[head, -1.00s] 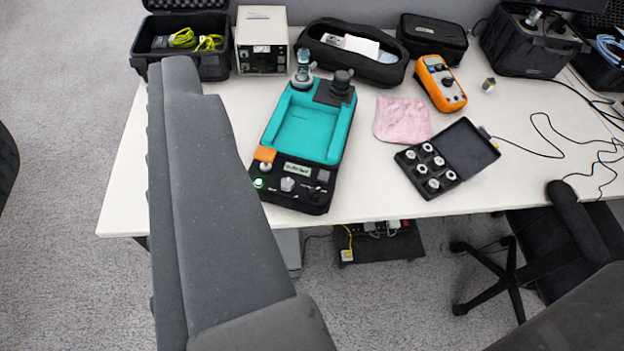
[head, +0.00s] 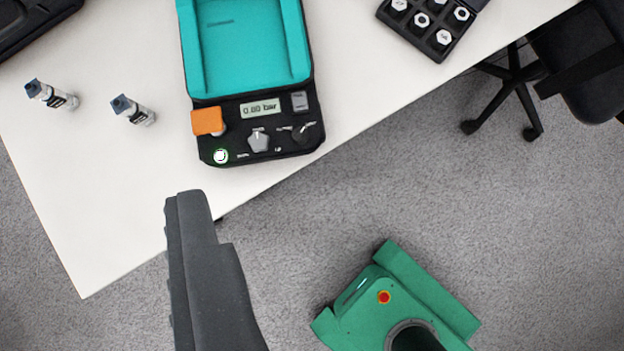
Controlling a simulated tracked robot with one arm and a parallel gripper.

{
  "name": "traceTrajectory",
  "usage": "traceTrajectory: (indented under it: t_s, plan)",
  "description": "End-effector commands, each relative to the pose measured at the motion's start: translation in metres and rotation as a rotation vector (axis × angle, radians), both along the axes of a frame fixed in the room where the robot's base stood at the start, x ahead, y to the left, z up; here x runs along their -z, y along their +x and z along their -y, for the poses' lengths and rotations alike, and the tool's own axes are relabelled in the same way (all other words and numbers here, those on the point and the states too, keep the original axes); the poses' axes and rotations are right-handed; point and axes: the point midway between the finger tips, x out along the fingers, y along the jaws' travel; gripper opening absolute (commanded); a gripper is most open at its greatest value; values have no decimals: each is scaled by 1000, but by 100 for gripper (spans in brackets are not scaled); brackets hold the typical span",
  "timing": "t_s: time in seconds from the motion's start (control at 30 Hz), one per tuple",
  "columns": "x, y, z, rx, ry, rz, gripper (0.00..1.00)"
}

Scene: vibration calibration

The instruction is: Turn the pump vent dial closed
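The pump unit (head: 190,60) is a dark case with a teal tray, at the top centre near the table's front edge. Its front panel has a light grey knob (head: 258,139) and a black knob (head: 304,132). Their labels are too small to read, so I cannot tell which is the vent dial. The display (head: 260,108) shows a value in bar, its digits blurred.
Two small cylinders (head: 52,95) (head: 134,110) lie on the white table (head: 75,190) left of the pump. A dark case of fittings (head: 432,24) is at the upper right. A black chair (head: 575,70) stands at the right. My green base shows at the bottom.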

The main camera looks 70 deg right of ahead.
Motion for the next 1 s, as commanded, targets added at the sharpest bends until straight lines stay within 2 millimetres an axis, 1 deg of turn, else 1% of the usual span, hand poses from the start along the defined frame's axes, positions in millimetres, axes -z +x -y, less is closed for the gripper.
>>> traceTrajectory:
  t_s: [0.03,0.2,0.27,0.3,0.37,0.4,0.6,0.73,0.9,1.0]
  plan:
    - [7,10,9,38,26,-37,45]
    - [49,33,34,172,123,-164,45]
    - [64,37,42,221,155,-210,45]
    - [75,41,48,255,176,-242,45]
    - [89,46,55,304,205,-281,45]
    - [100,48,61,338,224,-312,45]
    - [152,52,85,511,311,-455,45]
    - [182,49,97,609,353,-537,45]
    - [206,45,106,695,387,-601,45]
    - [215,43,108,719,395,-623,45]
